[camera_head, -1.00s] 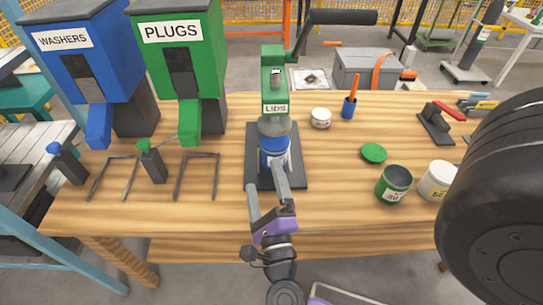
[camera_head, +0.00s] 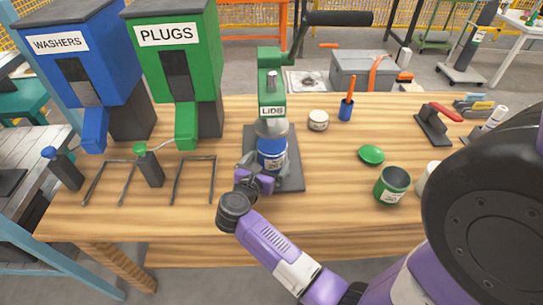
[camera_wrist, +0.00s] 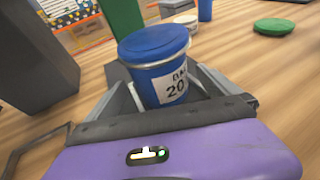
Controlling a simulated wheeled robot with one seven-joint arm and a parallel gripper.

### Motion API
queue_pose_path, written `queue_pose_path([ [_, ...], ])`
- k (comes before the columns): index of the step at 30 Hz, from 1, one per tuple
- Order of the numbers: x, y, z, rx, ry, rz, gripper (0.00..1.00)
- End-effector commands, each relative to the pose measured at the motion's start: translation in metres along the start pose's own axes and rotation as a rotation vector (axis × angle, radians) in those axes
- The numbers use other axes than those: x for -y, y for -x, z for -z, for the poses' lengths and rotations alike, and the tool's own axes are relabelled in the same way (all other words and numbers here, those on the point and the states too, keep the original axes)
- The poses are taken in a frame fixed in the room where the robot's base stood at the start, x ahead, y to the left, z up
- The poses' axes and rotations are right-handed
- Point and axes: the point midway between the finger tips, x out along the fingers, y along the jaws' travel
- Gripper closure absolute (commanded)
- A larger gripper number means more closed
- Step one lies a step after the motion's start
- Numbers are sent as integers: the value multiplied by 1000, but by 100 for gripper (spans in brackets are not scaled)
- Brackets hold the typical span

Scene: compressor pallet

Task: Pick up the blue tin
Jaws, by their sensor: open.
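The blue tin (camera_head: 270,158) stands upright on the dark base plate of the green lid press (camera_head: 271,92), under the part labelled LIDS. In the wrist view the blue tin (camera_wrist: 156,62) has a blue lid on and a white label reading 20. My gripper (camera_head: 262,168) is low at the front of the tin and partly hides it. In the wrist view my gripper (camera_wrist: 165,88) is open, with one finger on each side of the tin. I cannot tell whether the fingers touch it.
A green lid (camera_head: 371,155), an open green tin (camera_head: 392,185), a white tin (camera_head: 318,120) and a blue cup with an orange-handled tool (camera_head: 346,109) stand to the right. The green PLUGS dispenser (camera_head: 178,75) and wire stands (camera_head: 193,178) are on the left.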

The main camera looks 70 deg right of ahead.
Motion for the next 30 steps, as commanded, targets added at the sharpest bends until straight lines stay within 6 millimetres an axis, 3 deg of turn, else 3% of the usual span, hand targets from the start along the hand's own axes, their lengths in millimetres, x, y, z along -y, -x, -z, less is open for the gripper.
queue_pose_path([
  [7,1,-34,0,1,1,1,0],
  [17,1,-40,1,1,1,-1,2],
  [27,1,-39,1,1,2,-1,67],
  [30,1,-39,0,2,1,-1,74],
])
